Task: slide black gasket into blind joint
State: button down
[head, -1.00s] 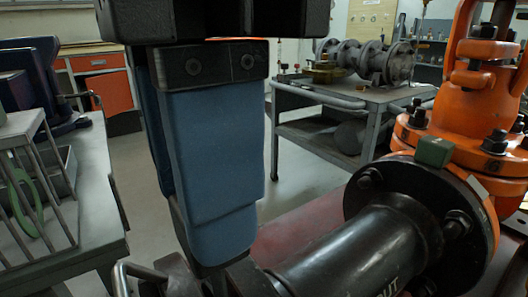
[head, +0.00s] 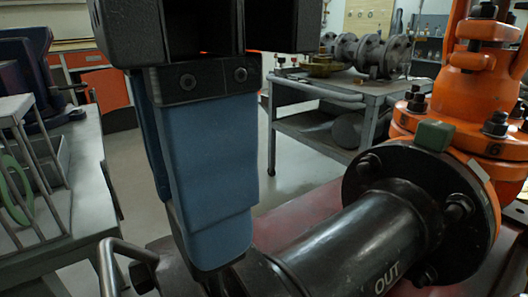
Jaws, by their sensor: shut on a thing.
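My gripper (head: 212,262) points down, with its blue finger pads close together. It is shut on a dark thing at its tips that fits the black gasket, but the fingers and the lower picture edge hide nearly all of it. The tips are at the near left end of the black pipe marked OUT (head: 345,240). The blind joint at that end is mostly hidden behind and below my fingers. I cannot tell whether the gasket is inside the joint gap or beside it.
A black bolted flange (head: 400,205) joins the pipe to the orange valve (head: 465,110) at right. A green block (head: 434,136) sits on the flange's top. A grey metal handle (head: 108,262) is close left. A rack with a green ring (head: 14,190) stands on the left bench (head: 75,205).

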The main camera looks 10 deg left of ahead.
jog(key=shift+f+b, duration=0.55)
jog(key=shift+f, duration=0.3)
jog(key=c, duration=0.6)
grip_release()
notch_tip(320, 180, up, 8)
jog(key=shift+f+p, duration=0.1)
jog(key=shift+p, duration=1.15)
